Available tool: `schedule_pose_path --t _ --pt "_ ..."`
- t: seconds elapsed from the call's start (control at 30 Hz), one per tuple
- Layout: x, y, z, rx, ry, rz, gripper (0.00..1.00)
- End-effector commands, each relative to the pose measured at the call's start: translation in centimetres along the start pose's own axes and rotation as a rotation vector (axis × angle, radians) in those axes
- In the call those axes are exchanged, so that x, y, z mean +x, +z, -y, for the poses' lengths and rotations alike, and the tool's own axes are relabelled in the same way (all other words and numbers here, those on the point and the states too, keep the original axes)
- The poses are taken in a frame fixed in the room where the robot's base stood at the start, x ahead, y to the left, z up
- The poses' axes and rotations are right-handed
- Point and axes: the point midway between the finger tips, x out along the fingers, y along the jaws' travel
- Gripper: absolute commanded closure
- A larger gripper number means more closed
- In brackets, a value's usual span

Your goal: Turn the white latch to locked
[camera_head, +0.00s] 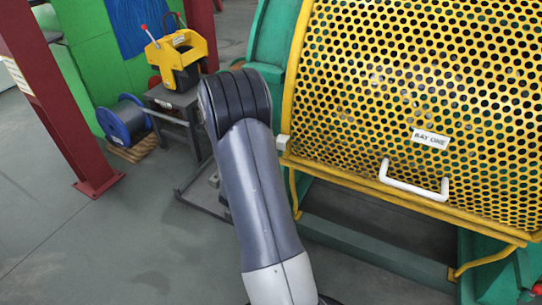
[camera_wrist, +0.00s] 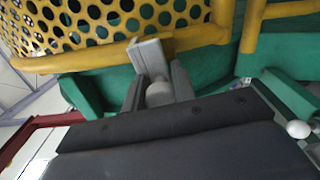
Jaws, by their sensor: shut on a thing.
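The white latch (camera_wrist: 148,57) shows in the wrist view as a pale block against the lower edge of the yellow perforated guard, with a round pale part below it between my fingers. My gripper (camera_wrist: 157,84) is shut on this latch, one grey finger on each side. In the head view a small pale block (camera_head: 284,143), which looks like the latch, sits at the guard's lower left corner beside my arm. My gripper is hidden behind my arm there. I cannot tell the latch's locked or unlocked position.
The yellow guard (camera_head: 410,80) has a white handle (camera_head: 413,187) and a "BAY ONE" label (camera_head: 431,139). Green machine frame (camera_head: 375,251) lies below it. A red post (camera_head: 75,110), blue spool (camera_head: 124,121) and yellow device (camera_head: 180,52) stand left. Grey floor is open at lower left.

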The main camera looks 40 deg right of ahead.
Motion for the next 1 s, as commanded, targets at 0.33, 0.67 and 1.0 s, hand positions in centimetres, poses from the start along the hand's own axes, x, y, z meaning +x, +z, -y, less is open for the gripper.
schedule_pose_path --t 0.33,0.67,1.0 --pt "-0.04 -0.08 1.22 0.114 -0.002 -0.001 1.00" --pt "-0.04 -0.07 1.17 0.141 -0.004 -0.001 1.00" --pt "-0.05 -0.08 1.21 0.142 -0.005 -0.001 0.68"
